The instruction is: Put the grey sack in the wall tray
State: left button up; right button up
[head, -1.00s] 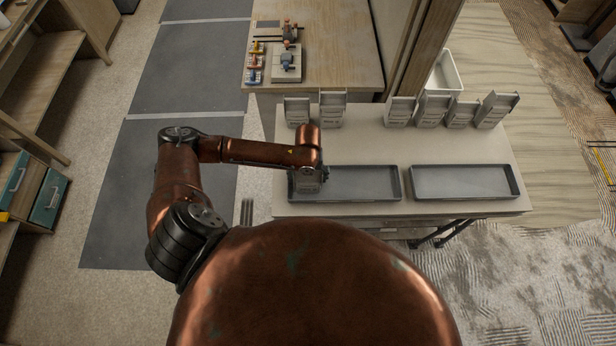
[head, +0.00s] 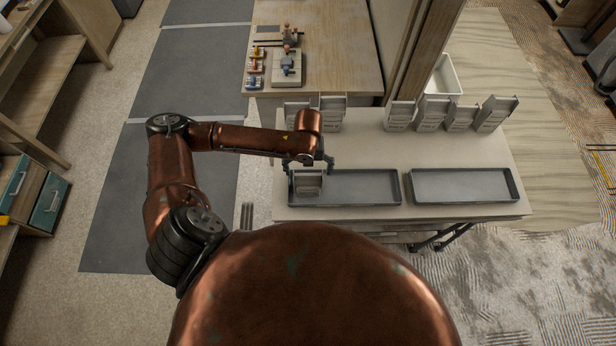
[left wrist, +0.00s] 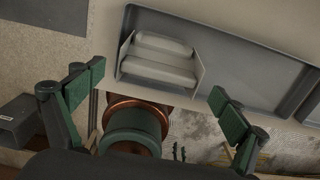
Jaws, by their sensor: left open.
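My left gripper (head: 309,164) is open and empty, just behind and above the sack. In the left wrist view its green-padded fingers (left wrist: 157,98) are spread wide, apart from the sack. A second dark grey tray (head: 464,186) is to the right and empty. I cannot tell which tray is the wall tray.
A wooden bench (head: 340,50) with small coloured parts is behind. A white bin (head: 446,76) is at the back right. The table between the sacks and trays is clear.

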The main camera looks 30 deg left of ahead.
pick_arm(q)
jog(key=shift+r, duration=1.75)
